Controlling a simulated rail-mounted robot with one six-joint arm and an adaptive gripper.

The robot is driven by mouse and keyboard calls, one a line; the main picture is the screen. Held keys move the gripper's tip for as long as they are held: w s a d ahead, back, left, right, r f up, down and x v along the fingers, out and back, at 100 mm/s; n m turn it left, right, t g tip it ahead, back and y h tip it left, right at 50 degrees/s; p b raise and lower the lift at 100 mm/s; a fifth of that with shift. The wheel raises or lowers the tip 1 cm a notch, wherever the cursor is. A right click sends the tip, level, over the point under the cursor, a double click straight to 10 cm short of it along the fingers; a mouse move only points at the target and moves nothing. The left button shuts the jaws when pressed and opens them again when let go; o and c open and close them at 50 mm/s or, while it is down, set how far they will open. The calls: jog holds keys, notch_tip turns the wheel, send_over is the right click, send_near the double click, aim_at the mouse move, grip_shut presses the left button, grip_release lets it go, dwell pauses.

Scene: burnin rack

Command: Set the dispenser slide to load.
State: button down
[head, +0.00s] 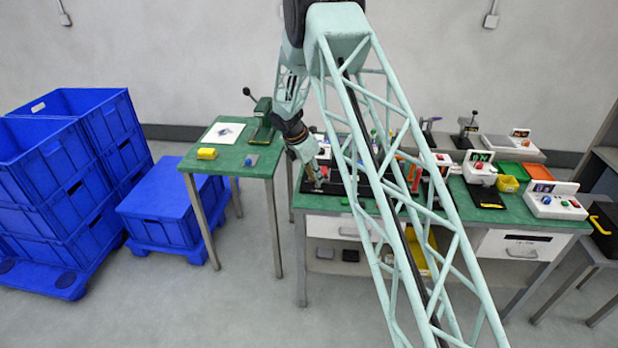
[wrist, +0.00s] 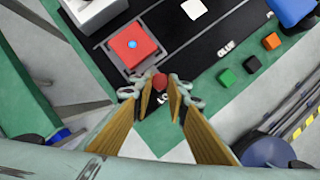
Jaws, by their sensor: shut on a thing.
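In the wrist view a red square block (wrist: 133,45) with a light blue dot sits in a grey frame (wrist: 108,52) on a black strip. A small round red knob (wrist: 160,81) sits at the frame's near corner. My gripper (wrist: 161,88) has its fingertips on either side of this knob and is shut on it. A white label beginning "LO" (wrist: 165,98) is partly hidden by the fingers. In the head view my gripper (head: 316,180) is low over the left end of the black strip on the green bench. The knob cannot be made out there.
In the wrist view, green (wrist: 227,77), black (wrist: 252,64) and orange (wrist: 271,41) cubes lie right of the strip. A white box (wrist: 92,12) stands at upper left. In the head view a smaller green table (head: 228,160) and blue crates (head: 75,150) stand left, with a floor gap between benches.

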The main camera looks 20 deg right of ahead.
jog(key=shift+w+r, duration=0.15)
jog(key=shift+w, duration=0.15)
jog(key=c, duration=2.6)
grip_release()
jog(key=shift+c, duration=0.2)
jog(key=shift+o, duration=0.7)
jog(key=shift+a, duration=0.1)
jog(key=shift+s+f, duration=0.1)
jog(key=shift+f, duration=0.1)
jog(key=shift+r, duration=0.15)
jog(key=v, duration=1.1)
jog(key=shift+r, duration=0.4)
jog(key=shift+s+a, duration=0.1)
